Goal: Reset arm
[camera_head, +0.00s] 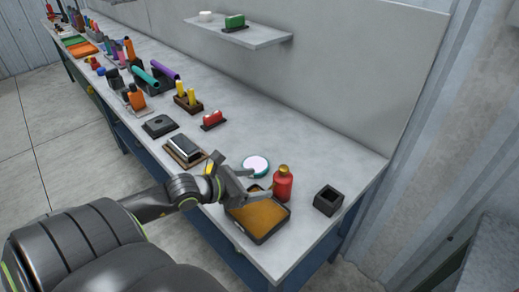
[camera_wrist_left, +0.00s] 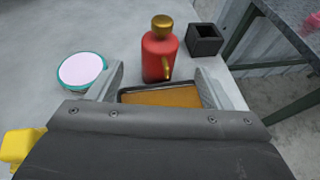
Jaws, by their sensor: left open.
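My left gripper (camera_head: 252,183) reaches in from the left over the near end of the long workbench (camera_head: 330,160). Its two fingers (camera_wrist_left: 160,88) stand apart in the left wrist view, with nothing between them. A red bottle with a gold cap (camera_head: 282,184) stands upright just beyond the fingers; it also shows in the left wrist view (camera_wrist_left: 158,58). Below the gripper lies a dark-rimmed tray with an orange-brown inside (camera_head: 262,219), partly hidden by the gripper in the left wrist view. My right gripper does not show.
A round white disc with a teal rim (camera_head: 256,166) lies beside the gripper. A black open box (camera_head: 328,200) stands right of the bottle. Several blocks and holders line the bench toward the far left. A wall shelf (camera_head: 240,32) is above. Bare bench lies behind the disc.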

